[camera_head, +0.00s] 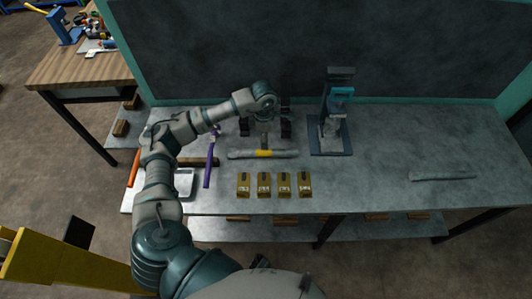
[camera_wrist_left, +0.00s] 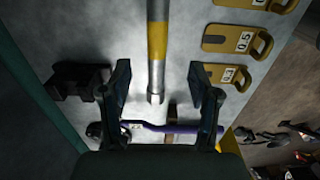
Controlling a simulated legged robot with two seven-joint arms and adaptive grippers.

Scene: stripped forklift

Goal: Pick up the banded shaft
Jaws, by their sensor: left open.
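The banded shaft (camera_head: 236,155) is a grey rod with a yellow band, lying left to right on the grey workbench. In the left wrist view the banded shaft (camera_wrist_left: 157,40) comes down from the top edge, its end lying between the fingers. My left gripper (camera_head: 265,128) is open and empty, just behind the shaft in the head view. In the left wrist view my left gripper (camera_wrist_left: 159,68) has one finger on each side of the shaft's line. The height gap between fingers and shaft is hard to judge. My right gripper is not in view.
Several brass numbered blocks (camera_head: 264,184) stand in front of the shaft. A blue press (camera_head: 331,130) is to its right, and a plain grey rod (camera_head: 443,176) lies farther right. A purple-handled hammer (camera_head: 209,165) and a small tray (camera_head: 184,184) are left. The bench's right-centre is clear.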

